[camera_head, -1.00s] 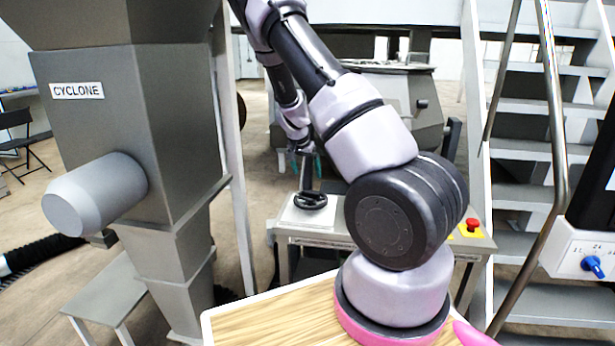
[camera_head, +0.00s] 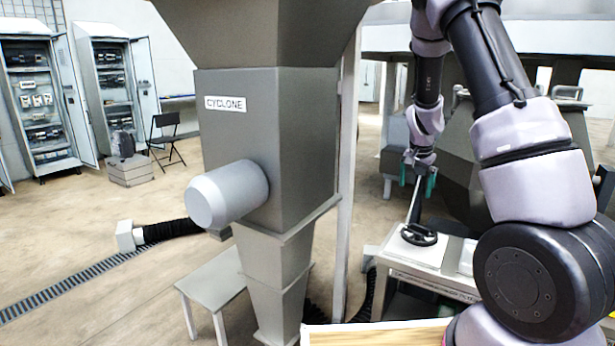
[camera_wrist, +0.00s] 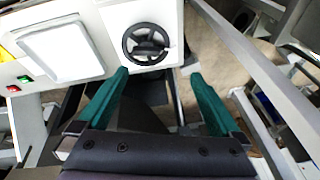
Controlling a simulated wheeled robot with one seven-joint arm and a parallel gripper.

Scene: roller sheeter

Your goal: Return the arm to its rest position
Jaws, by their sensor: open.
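My arm (camera_head: 535,180) rises at the right of the head view and bends over at the top, its far end hanging down behind. My gripper (camera_head: 418,188) hangs there with its green fingers apart and nothing between them. In the wrist view, my gripper (camera_wrist: 159,73) shows two green fingers spread wide and empty. A black handwheel (camera_head: 419,234) on a pale control panel (camera_head: 440,262) shows just below the gripper in the head view. In the wrist view the handwheel (camera_wrist: 146,44) lies beyond the fingertips, and no contact shows.
A grey cyclone housing (camera_head: 265,140) with a protruding cylinder (camera_head: 228,194) stands left of my arm. A small metal stand (camera_head: 210,285) is by its foot. Open electrical cabinets (camera_head: 35,95) and a folding chair (camera_head: 165,135) are further back. Open floor lies at left.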

